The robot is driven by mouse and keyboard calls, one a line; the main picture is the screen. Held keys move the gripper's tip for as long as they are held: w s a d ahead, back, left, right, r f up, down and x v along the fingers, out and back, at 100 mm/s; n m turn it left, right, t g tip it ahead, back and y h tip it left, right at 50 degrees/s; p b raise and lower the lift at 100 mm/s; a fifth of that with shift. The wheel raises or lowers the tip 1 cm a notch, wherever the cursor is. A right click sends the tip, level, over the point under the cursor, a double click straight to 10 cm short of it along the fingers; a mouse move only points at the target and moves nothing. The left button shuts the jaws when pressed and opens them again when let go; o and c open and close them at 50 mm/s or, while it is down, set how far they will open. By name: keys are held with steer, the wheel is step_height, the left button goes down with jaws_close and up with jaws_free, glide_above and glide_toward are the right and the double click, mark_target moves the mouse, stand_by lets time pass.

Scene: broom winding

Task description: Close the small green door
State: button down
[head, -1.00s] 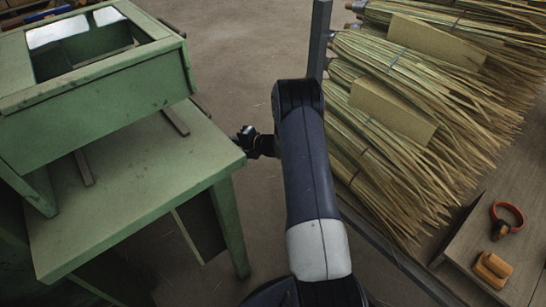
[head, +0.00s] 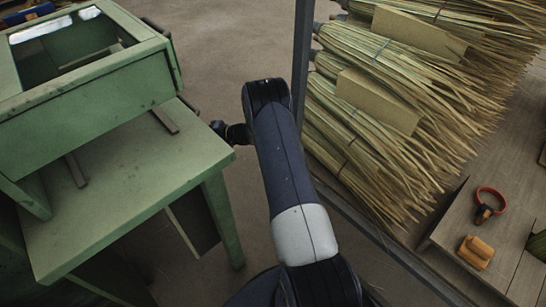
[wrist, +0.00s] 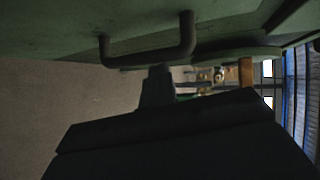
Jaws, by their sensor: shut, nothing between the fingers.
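A green door panel (head: 174,62) shows as a narrow, edge-on strip at the right side of the green cabinet; how far it stands open is hard to tell. In the wrist view a green panel (wrist: 60,30) fills the top, with a dark U-shaped handle (wrist: 150,56) on it. My gripper (head: 217,127) is just beyond the right edge of the green table, near the cabinet's right side. It is shut and empty. In the wrist view its dark fingers (wrist: 157,86) point toward the handle and panel; whether they touch is unclear.
The green table (head: 130,185) stands left of my arm. A rack of straw brooms (head: 400,110) with a dark post (head: 302,55) is close on the right. A wooden bench (head: 450,228) holds a red ring-shaped tool (head: 490,203) and a yellow block (head: 476,252). Floor beyond my gripper is clear.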

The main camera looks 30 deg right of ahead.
steer(key=shift+a, duration=0.25)
step_height(320, 180, up, 10)
steer(key=p, duration=0.2)
steer(key=shift+d, duration=0.2)
steer(key=shift+f, duration=0.1)
step_height(320, 180, down, 7)
steer(key=b, duration=0.1)
stand_by(0.5)
steer(key=shift+a, duration=0.1)
